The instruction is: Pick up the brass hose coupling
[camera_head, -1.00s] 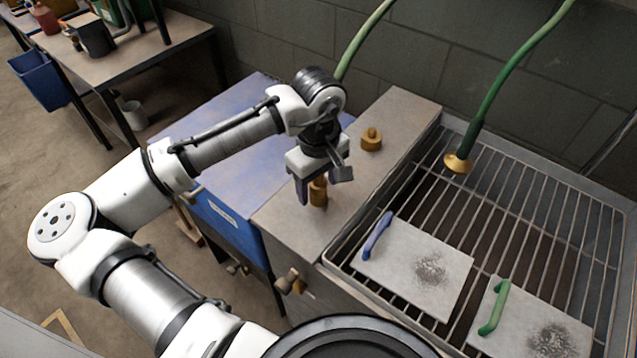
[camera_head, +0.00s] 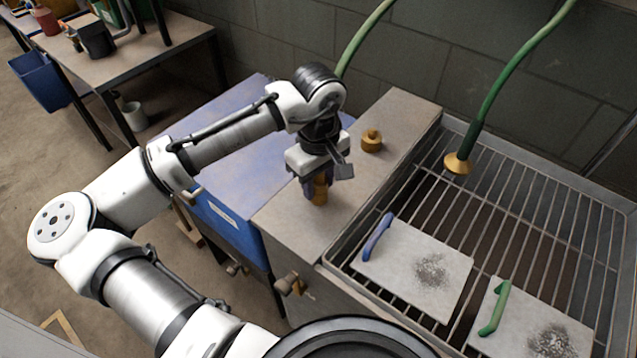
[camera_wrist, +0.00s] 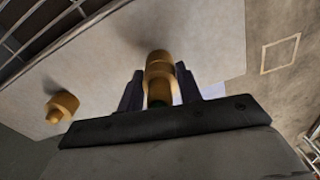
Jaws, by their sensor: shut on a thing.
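The brass hose coupling (camera_head: 319,194) is a short upright brass cylinder at the grey ledge, left of the sink. It also shows in the wrist view (camera_wrist: 159,68), between the two dark fingers. My gripper (camera_head: 318,186) points down and is shut on the coupling; its fingers (camera_wrist: 159,90) sit on either side of it. The fingers and wrist hide part of the coupling in the head view. It appears to stand on the ledge; I see no clear gap under it.
A second brass piece with a knob (camera_head: 371,141) stands farther back on the ledge (camera_head: 400,115), also in the wrist view (camera_wrist: 62,105). To the right is a sink grate with two handled plates (camera_head: 415,268) (camera_head: 528,322). A green hose with a brass end (camera_head: 458,163) hangs above it.

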